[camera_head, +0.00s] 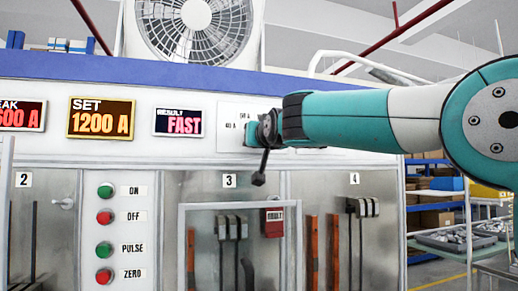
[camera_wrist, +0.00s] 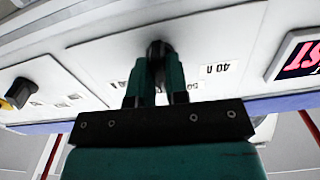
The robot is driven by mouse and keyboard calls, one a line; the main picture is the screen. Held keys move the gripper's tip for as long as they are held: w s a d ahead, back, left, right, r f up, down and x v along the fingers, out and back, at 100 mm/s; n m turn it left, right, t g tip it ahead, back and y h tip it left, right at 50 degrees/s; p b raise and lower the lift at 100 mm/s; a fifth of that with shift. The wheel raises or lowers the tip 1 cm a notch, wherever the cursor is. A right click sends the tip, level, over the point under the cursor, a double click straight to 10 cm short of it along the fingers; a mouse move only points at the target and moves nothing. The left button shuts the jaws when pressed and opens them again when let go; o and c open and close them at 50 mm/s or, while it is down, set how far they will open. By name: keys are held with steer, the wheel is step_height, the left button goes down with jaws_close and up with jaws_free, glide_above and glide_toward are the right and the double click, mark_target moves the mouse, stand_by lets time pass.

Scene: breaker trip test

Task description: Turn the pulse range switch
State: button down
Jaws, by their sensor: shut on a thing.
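The pulse range switch is a black knob (camera_wrist: 158,50) on a white plate (camera_head: 226,118) of the panel, right of the red FAST display. My gripper (camera_wrist: 157,75) is shut on the knob, one green finger on each side. In the head view my gripper (camera_head: 254,134) reaches the plate from the right and hides the knob. Small range labels surround the switch; one reads 40 A (camera_wrist: 215,69) upside down in the wrist view. The fingers hide some labels, and I cannot tell which one the knob points to.
A second black knob (camera_wrist: 22,90) with a yellow part sits farther along the panel. The SET display (camera_head: 101,118) reads 1200 A. Green and red buttons (camera_head: 104,218) line the panel's lower left. Below my gripper stands a framed clear bay cover (camera_head: 228,207). Shelves (camera_head: 435,195) stand right.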

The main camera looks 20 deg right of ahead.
steer(key=shift+m+b, duration=0.85)
steer(key=shift+m, duration=0.75)
steer(key=c, duration=1.1)
jaws_free()
steer(key=s+b, duration=0.7)
steer(key=s, duration=1)
steer(key=shift+s, duration=0.25)
